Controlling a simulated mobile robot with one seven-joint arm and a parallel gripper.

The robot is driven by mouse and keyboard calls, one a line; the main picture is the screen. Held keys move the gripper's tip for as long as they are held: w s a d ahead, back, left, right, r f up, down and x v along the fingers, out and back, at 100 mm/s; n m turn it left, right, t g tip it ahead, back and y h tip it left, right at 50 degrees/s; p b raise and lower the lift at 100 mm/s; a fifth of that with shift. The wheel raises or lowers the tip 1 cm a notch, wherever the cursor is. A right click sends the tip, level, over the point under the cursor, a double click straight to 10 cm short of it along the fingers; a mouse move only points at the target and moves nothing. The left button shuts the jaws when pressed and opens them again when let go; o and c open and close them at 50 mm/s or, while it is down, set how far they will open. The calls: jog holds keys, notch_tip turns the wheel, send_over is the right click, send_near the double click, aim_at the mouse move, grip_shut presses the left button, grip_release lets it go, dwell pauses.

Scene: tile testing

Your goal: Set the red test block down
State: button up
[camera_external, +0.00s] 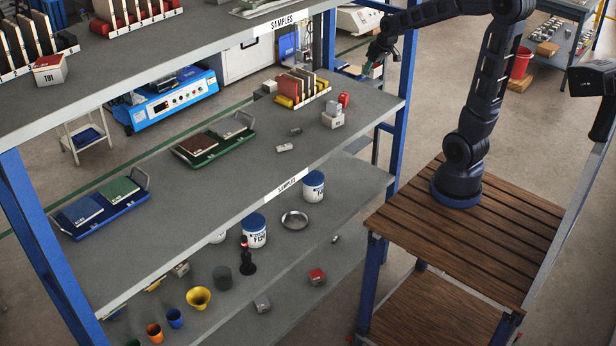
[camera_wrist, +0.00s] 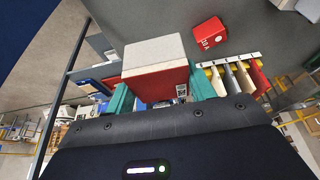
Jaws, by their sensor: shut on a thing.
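The red test block (camera_wrist: 157,83), red on one face and grey-white on another, sits between the green fingertips of my gripper (camera_wrist: 160,95) in the wrist view. My gripper is shut on it. In the external view my gripper (camera_external: 374,62) is small, near the far right end of the middle shelf (camera_external: 240,165).
A small red block (camera_external: 344,99), also in the wrist view (camera_wrist: 209,33), lies beside white blocks (camera_external: 333,117). A yellow tile rack (camera_external: 303,88) stands close by. A blue post (camera_external: 407,75) rises at the shelf's right end. Bare shelf lies toward the front.

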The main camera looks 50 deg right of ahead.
notch_tip(320, 180, down, 12)
jog(key=shift+r, duration=0.25)
dwell(0.3)
jog(key=shift+f, duration=0.1)
jog(key=o, duration=1.2)
jog(key=shift+o, duration=0.2)
jog(key=v, duration=1.2)
jog(key=s+a+r, duration=0.2)
jog(key=s+a, duration=0.1)
jog(key=s, duration=0.6)
jog(key=s+a+r, duration=0.3)
jog(key=s+a, duration=0.1)
jog(key=s, duration=0.5)
jog(key=shift+r, duration=0.2)
